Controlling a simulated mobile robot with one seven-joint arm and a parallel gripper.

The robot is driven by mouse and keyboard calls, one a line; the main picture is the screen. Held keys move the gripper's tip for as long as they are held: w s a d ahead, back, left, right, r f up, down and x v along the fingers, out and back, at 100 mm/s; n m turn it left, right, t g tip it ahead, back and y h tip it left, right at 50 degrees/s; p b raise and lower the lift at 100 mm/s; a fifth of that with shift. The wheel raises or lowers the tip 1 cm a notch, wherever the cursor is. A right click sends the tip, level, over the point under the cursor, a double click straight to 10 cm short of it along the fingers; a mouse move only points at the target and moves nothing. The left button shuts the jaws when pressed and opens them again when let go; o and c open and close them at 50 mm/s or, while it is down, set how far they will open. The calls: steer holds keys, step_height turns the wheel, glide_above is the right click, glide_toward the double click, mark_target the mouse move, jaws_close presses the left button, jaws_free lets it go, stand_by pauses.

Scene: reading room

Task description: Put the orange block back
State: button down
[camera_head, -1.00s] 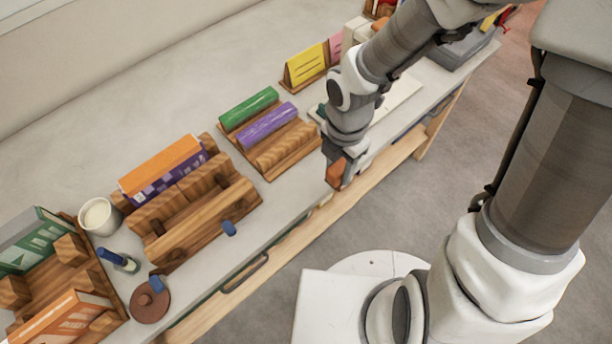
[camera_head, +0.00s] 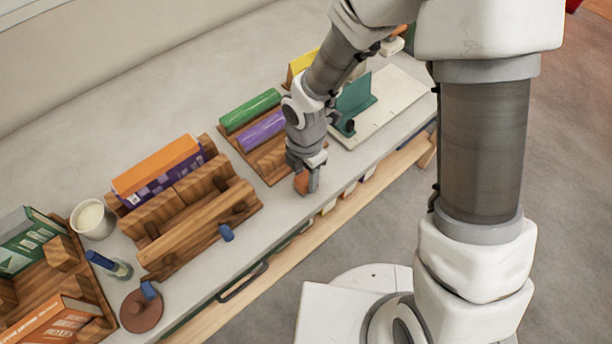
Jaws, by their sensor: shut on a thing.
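My gripper (camera_head: 306,172) points down near the front edge of the table, shut on the orange block (camera_head: 302,183). Only the lower part of the block shows below the fingers. I cannot tell whether it touches the tabletop. Just left of the gripper is a small wooden rack (camera_head: 270,172). A green block (camera_head: 250,110) lies in its back row and a purple block (camera_head: 262,132) in its middle row. The front row shows bare wood, and my arm hides the rack's right end.
A larger wooden stand (camera_head: 200,230) holding an orange-and-purple box (camera_head: 158,165) is to the left. A white cup (camera_head: 93,219), a glue-like bottle (camera_head: 110,265) and a brown disc (camera_head: 141,310) are farther left. A teal bookend (camera_head: 355,98) stands on a white board (camera_head: 392,110) at right.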

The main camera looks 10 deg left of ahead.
mark_target(307, 177)
steer(key=shift+f, duration=0.2)
steer(key=shift+c, duration=2.1)
jaws_free()
steer(key=shift+r, duration=0.1)
step_height(307, 177, up, 12)
steer(key=p, duration=0.3)
steer(key=shift+r, duration=0.15)
steer(key=shift+d+r, duration=0.1)
